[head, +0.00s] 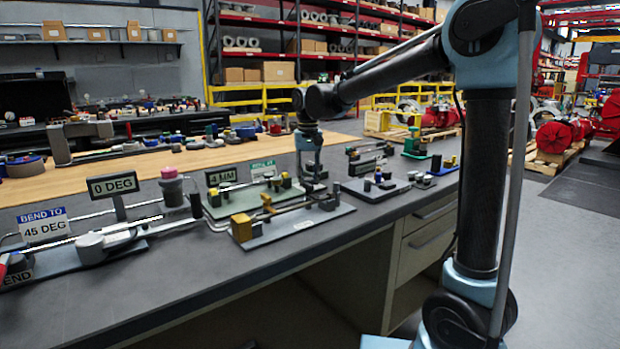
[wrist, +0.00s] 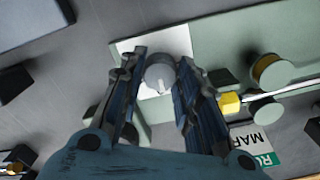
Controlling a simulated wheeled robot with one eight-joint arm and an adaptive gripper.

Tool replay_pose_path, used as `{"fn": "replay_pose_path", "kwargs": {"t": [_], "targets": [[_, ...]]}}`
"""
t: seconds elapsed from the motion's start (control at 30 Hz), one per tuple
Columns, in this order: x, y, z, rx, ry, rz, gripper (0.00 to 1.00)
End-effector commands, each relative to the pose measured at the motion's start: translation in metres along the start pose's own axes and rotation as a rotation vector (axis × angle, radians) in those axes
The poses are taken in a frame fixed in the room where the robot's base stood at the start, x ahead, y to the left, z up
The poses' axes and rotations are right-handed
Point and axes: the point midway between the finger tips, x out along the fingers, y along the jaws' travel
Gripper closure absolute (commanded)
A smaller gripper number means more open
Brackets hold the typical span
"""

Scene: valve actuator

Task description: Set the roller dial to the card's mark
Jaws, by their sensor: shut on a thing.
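The roller dial (wrist: 160,76) is a small grey round knob with a pale pointer line, on a white plate (wrist: 176,40) in the wrist view. My gripper (wrist: 162,65) has its two fingers on either side of the knob and is shut on it. In the head view my gripper (head: 311,182) points down at the far end of the green base, and the dial cannot be made out there. A green and white card (head: 263,168) stands behind the base. It shows partly in the wrist view (wrist: 262,140), upside down, and its mark value is not readable.
A small display reading 4 MM (head: 221,177) stands left of the card. A grey fixture plate (head: 318,217) with a yellow block (head: 241,228) lies in front. A 0 DEG display (head: 113,184) and a BEND TO 45 DEG card (head: 44,226) stand at left.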

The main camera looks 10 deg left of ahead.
Motion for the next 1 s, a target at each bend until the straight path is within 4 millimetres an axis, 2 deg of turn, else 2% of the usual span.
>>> {"fn": "replay_pose_path", "kwargs": {"t": [0.4,0.97,1.0], "targets": [[-0.0004,0.0003,-0.0015,0.191,0.003,0.0,0.93],[-0.0002,0.0006,-0.0012,0.218,0.002,0.001,0.93],[-0.0002,0.0006,-0.0012,0.218,0.002,0.001,0.63]]}}
